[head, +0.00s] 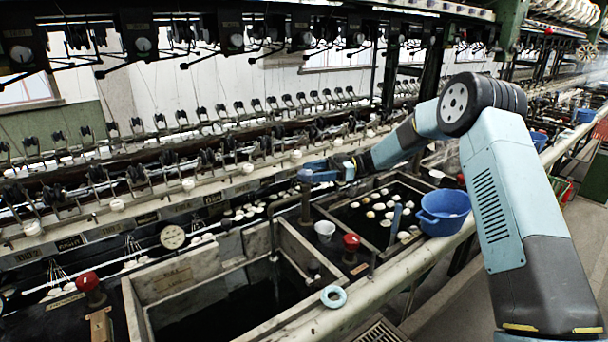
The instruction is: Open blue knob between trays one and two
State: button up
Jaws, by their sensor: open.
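My gripper (308,172) hangs in mid-air at the end of my arm, above the back of the basins; its blue fingers are open, with nothing seen between them. A dark stone-walled basin (160,287) lies at front centre. A second basin (318,207) with several pale cocoons lies behind it to the right. Between them stands a red knob (351,242), below and right of my gripper and apart from it. A light blue ring-shaped knob (333,296) sits at the front rail near the first basin's corner. I cannot tell which trays are numbered one and two.
Another red knob (88,282) is at left. Reeling machinery lines the back; a pipe rail (400,268) runs along the front.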

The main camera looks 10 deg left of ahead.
jog(key=v, duration=0.9)
dwell(2.1)
